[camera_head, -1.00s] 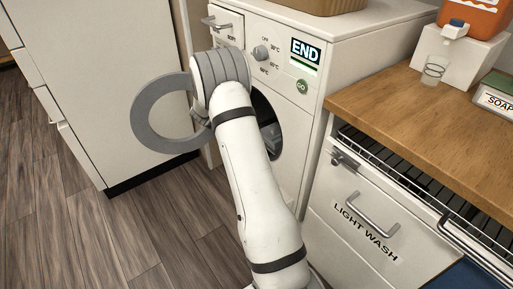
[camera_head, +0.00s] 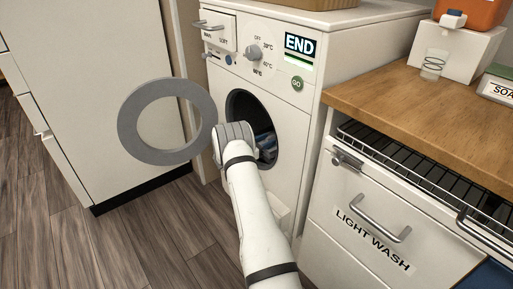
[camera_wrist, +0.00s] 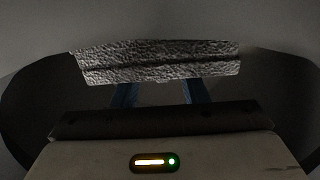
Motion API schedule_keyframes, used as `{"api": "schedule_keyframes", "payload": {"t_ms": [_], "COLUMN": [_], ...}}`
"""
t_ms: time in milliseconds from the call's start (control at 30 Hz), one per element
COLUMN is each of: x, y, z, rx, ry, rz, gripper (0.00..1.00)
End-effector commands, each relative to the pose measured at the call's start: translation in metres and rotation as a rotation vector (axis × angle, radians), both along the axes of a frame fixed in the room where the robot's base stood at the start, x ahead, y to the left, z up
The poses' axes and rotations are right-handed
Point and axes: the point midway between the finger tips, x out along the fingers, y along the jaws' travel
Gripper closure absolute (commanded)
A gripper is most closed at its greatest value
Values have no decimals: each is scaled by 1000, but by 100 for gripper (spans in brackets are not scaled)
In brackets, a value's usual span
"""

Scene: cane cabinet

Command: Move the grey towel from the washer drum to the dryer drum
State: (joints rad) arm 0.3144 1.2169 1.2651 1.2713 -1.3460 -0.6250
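The washer (camera_head: 292,118) has its round door (camera_head: 135,125) swung open to the left, and its display reads END. My arm reaches into the washer's dark drum opening (camera_head: 240,103); my gripper (camera_head: 266,146) is partly hidden inside it. In the wrist view, the grey towel (camera_wrist: 160,62) lies as a wide, rough, folded slab inside the drum. The two blue fingers of my gripper (camera_wrist: 157,92) stand apart and run up to the towel's near edge. Their tips are hidden there, so I cannot tell whether they touch it. I cannot identify a dryer drum in these views.
A wooden counter (camera_head: 420,110) with a drawer labelled LIGHT WASH (camera_head: 360,220) and a wire rack (camera_head: 400,165) stands close on the right. A white cabinet (camera_head: 85,90) stands on the left. Wooden floor (camera_head: 130,245) is clear at lower left.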

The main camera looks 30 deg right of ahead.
Motion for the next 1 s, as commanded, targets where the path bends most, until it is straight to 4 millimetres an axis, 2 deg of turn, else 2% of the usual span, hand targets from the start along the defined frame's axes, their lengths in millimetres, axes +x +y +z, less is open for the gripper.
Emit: {"api": "schedule_keyframes", "payload": {"t_ms": [200,467,900,1000], "x": [1,1,0,0], "y": [-15,-17,-17,-17], "z": [0,0,0,0], "rx": [-1,0,0,0], "ry": [1,1,1,1], "rz": [1,1,0,0], "gripper": [60,60,96,100]}}
